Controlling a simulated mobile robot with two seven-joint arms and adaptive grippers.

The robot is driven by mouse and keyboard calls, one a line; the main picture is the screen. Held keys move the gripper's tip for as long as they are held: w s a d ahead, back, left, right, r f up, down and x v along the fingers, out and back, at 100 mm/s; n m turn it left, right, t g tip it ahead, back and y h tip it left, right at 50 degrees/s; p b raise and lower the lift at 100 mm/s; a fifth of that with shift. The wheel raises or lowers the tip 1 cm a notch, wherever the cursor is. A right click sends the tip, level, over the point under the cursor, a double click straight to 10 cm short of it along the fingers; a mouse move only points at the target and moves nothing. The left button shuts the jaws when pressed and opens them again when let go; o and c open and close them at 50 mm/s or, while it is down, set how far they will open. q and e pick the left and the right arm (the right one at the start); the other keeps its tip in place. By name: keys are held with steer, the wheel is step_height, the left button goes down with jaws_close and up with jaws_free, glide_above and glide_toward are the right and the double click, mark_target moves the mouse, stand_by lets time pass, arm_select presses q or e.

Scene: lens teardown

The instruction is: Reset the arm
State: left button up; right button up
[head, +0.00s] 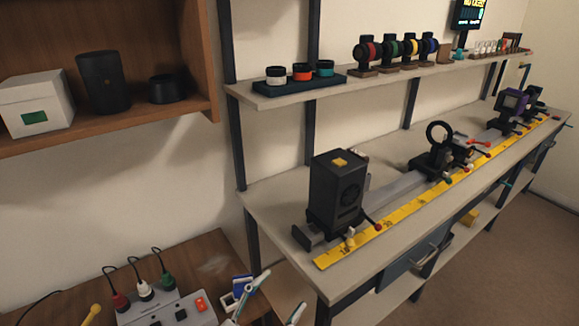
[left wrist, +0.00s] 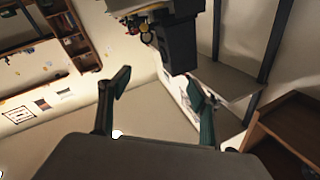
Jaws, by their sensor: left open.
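My left gripper (head: 280,294) shows at the bottom of the head view, beside the low wooden table and in front of the bench. Its two pale fingers are spread, with nothing between them. In the left wrist view the gripper (left wrist: 159,88) is open and empty, its two dark teal fingers wide apart. My right gripper is not in view.
A bench (head: 290,232) carries a rail with a black lamp box (head: 336,190), lens mounts and a yellow ruler (head: 400,214). A shelf above holds coloured rings. The wooden table (head: 205,258) bears a grey socket box (head: 160,314). A wooden shelf (head: 110,133) stands at left.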

arm_select(q)
steer(key=s+a+f+n+g+y, duration=0.2)
steer(key=s+a+f+n+y, duration=0.2)
steer(key=a+f, duration=0.5)
steer(key=s+a+f+n+g+y, duration=0.2)
steer(key=s+a+f+n+y, duration=0.2)
steer(key=s+a+f, duration=0.3)
step_height(320, 180, down, 5)
steer(key=shift+s+a+r+y, duration=0.25)
steer(key=shift+a+y, duration=0.25)
steer(key=shift+a, duration=0.4)
